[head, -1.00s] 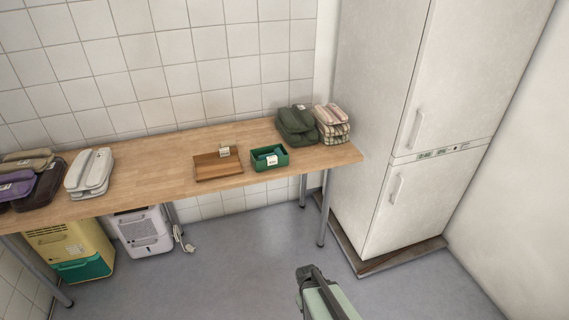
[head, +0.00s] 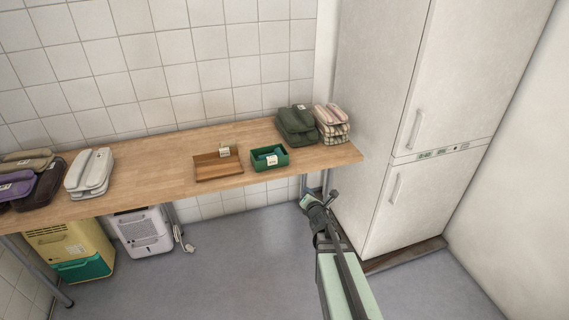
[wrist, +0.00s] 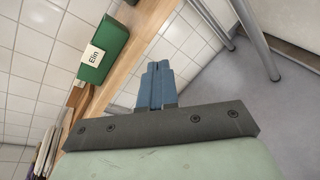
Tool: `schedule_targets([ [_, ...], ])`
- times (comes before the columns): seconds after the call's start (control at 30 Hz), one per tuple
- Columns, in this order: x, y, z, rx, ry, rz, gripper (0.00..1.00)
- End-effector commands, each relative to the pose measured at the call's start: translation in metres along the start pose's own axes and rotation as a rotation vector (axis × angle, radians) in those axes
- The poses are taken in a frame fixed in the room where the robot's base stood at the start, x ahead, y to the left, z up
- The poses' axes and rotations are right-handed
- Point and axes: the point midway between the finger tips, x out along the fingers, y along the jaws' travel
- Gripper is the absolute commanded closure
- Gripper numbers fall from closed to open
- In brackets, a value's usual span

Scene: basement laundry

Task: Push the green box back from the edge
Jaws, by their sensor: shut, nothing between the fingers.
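A wooden tray (head: 218,165) sits just left of the box. Dark green folded cloths (head: 296,126) and a checked stack (head: 332,124) lie to the right. A tall white fridge (head: 400,120) stands right of the worktop. The worktop behind the box is clear.

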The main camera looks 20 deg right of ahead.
Motion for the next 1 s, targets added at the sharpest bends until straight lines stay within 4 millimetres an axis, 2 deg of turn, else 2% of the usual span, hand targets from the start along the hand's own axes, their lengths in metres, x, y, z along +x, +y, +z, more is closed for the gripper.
schedule_targets([
  [0.2, -0.001, 0.039, 0.010, -0.413, -0.073, 0.182, 1.00],
  [0.4, -0.004, 0.059, 0.012, -0.641, -0.137, 0.269, 1.00],
  [0.67, -0.002, 0.066, 0.013, -0.712, -0.159, 0.293, 1.00],
  [0.87, 0.016, 0.071, 0.013, -0.710, -0.158, 0.292, 1.00],
  [1.0, 0.035, 0.077, 0.014, -0.708, -0.158, 0.292, 1.00],
])
